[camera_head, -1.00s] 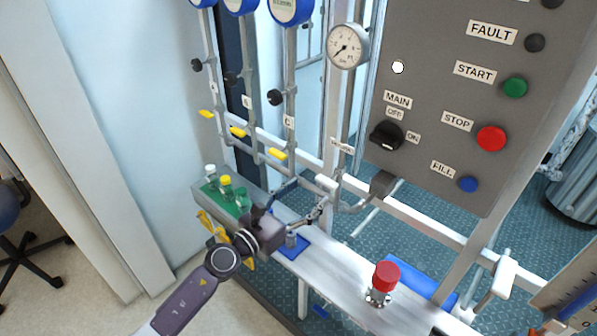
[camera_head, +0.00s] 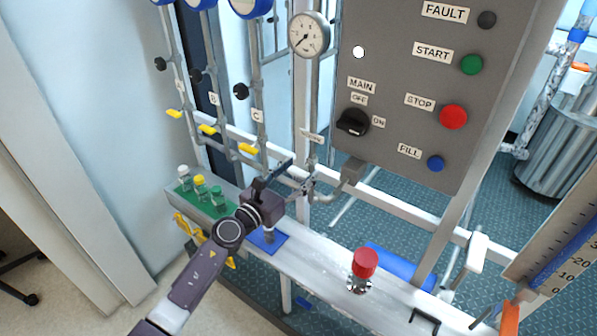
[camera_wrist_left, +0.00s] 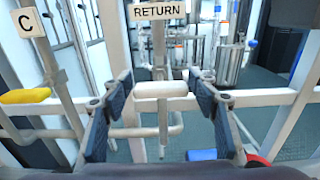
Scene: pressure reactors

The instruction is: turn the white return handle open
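The white return handle (camera_wrist_left: 160,90) is a short pale bar lying level on a vertical pipe, seen in the middle of the left wrist view. The RETURN label (camera_wrist_left: 157,12) is above it. My left gripper (camera_wrist_left: 160,103) is open, with one dark finger to the left and one to the right of the handle. Gaps show between the handle and both fingers. In the head view my left gripper (camera_head: 296,179) is at the pipe below the small return label (camera_head: 312,136); the handle is hard to make out there. My right gripper is not in view.
A grey control panel (camera_head: 395,150) with buttons and a black main switch (camera_head: 352,123) stands to the right. Yellow valve handles (camera_head: 249,149) are on the pipes at left. Below are a bench with a red-capped fitting (camera_head: 364,264) and small bottles (camera_head: 201,188).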

